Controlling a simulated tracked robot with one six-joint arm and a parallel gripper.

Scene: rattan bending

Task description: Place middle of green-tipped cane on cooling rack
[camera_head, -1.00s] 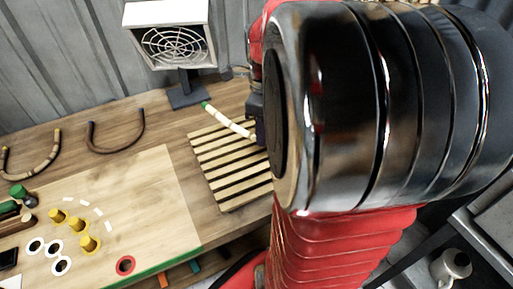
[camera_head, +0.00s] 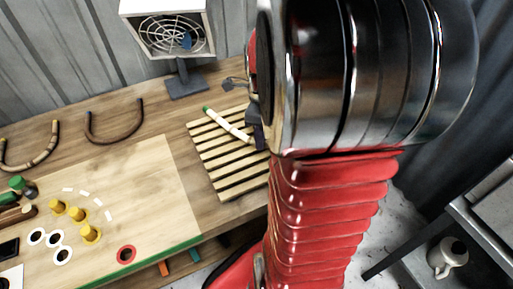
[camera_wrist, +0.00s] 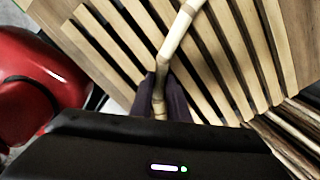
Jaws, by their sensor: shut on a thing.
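The green-tipped cane (camera_head: 228,124) is pale with darker bands, and its green end lies to the upper left in the head view. It slants across the upper part of the slatted wooden cooling rack (camera_head: 212,168). My gripper (camera_head: 255,132) is mostly hidden behind my arm, at the rack's right side. In the wrist view, my gripper's dark fingers (camera_wrist: 165,94) are shut on the cane (camera_wrist: 178,32), which runs up between them over the rack slats (camera_wrist: 228,45). I cannot tell whether the cane touches the slats. Its far end is hidden in the head view.
A fan heater (camera_head: 170,32) stands behind the rack. Two bent canes (camera_head: 115,138) (camera_head: 30,160) lie at the back left. A board (camera_head: 130,190) with yellow pegs (camera_head: 76,214) lies left of the rack. My arm covers the right side.

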